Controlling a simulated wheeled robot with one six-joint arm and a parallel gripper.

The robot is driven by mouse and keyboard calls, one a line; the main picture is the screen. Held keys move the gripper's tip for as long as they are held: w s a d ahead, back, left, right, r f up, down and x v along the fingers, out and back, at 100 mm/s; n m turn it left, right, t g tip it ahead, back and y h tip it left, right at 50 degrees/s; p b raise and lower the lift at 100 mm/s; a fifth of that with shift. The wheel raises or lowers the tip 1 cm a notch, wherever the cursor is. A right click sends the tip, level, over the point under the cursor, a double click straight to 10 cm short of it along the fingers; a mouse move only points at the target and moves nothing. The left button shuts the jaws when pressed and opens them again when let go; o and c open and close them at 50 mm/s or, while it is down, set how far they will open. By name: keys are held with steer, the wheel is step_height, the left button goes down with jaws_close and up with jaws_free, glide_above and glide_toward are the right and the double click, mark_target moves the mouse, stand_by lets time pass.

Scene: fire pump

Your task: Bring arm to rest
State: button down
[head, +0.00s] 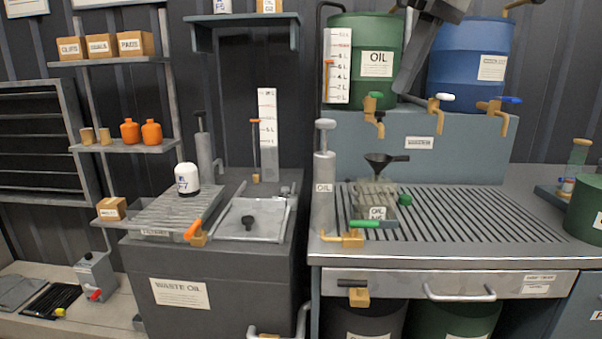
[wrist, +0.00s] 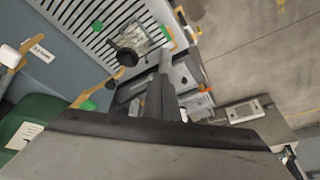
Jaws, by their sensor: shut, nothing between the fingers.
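My arm (head: 428,45) hangs into the top of the head view as a dark grey link, in front of the gap between the green oil drum and the blue drum. My gripper (wrist: 158,92) shows in the wrist view as dark fingers, shut and empty. It is above the bench, with the slotted grate beyond it. It appears to touch nothing. The head view does not clearly show the fingertips.
The green drum (head: 374,27) and blue drum (head: 468,58) stand on a raised shelf with taps (head: 436,104). Below, a black funnel (head: 385,160) sits over a clear container on the grate (head: 460,212). A waste oil cabinet (head: 205,290) stands left. The grate's right half is clear.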

steer(key=s+d+f+m+h, duration=0.1)
steer(key=s+d+f+m, duration=0.2)
steer(key=f, duration=1.2)
steer(key=s+d+f+m+t+h, duration=0.1)
steer(key=s+d+f+m, duration=0.2)
steer(key=s+f, duration=0.5)
steer(key=s+d+f+m+t, duration=0.1)
steer(key=s+d+f, duration=0.4)
steer(key=f, duration=1.7)
steer(key=shift+s+f+m+h, duration=0.35)
steer(key=shift+m+h, duration=0.05)
steer(key=shift+m, duration=0.5)
